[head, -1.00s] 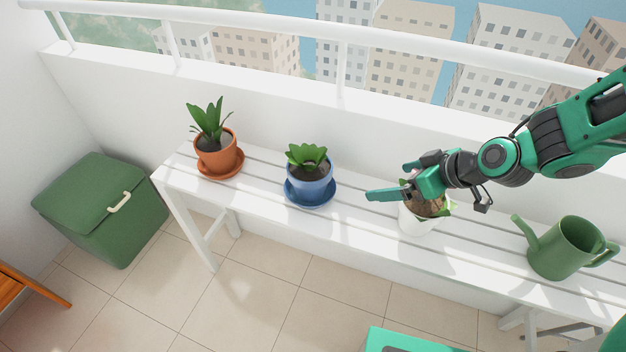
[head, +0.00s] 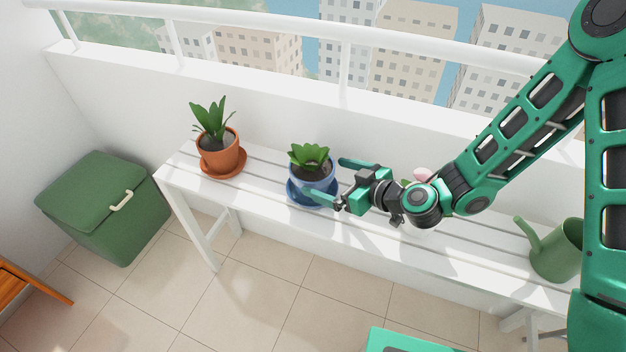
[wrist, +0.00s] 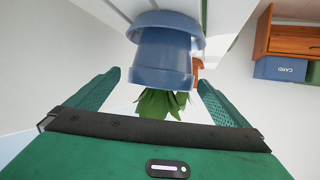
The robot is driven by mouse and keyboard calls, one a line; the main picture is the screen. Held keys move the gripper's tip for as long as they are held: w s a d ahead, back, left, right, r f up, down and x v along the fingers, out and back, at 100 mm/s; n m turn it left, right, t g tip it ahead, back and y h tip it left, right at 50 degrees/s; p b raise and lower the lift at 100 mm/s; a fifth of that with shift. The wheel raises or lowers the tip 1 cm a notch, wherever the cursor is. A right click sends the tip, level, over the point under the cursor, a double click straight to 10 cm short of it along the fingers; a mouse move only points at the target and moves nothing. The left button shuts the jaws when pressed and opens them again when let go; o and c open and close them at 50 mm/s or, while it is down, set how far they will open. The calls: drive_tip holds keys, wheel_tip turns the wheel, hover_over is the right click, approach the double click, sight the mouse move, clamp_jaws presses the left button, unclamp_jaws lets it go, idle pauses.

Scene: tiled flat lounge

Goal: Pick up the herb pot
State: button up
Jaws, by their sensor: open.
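A blue pot (head: 312,177) with a broad-leaved green plant stands upright on a blue saucer (head: 295,199) near the middle of the slatted bench. My gripper (head: 322,177) is open beside its right side, fingers pointing left, one on the far side and one on the near side. In the wrist view the blue pot (wrist: 163,65) appears upside down, ahead and between the open fingers, with leaves below. I cannot tell whether a finger touches it. A terracotta pot (head: 222,160) with tall leaves stands to the left. Which pot is the herb pot is not labelled.
The white bench (head: 262,207) runs along the balcony wall. A light pot with a pink flower (head: 422,174) is mostly hidden behind my arm. A green watering can (head: 553,258) stands at right. A green lidded box (head: 100,205) is on the floor at left.

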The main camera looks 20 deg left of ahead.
sight(310, 172)
drive_tip(key=shift+x, duration=3.45)
drive_tip(key=shift+s+a, duration=0.1)
drive_tip(key=shift+s, duration=0.05)
drive_tip(key=shift+r, duration=0.1)
drive_tip(key=c, duration=1.4)
drive_tip(key=shift+r, duration=0.15)
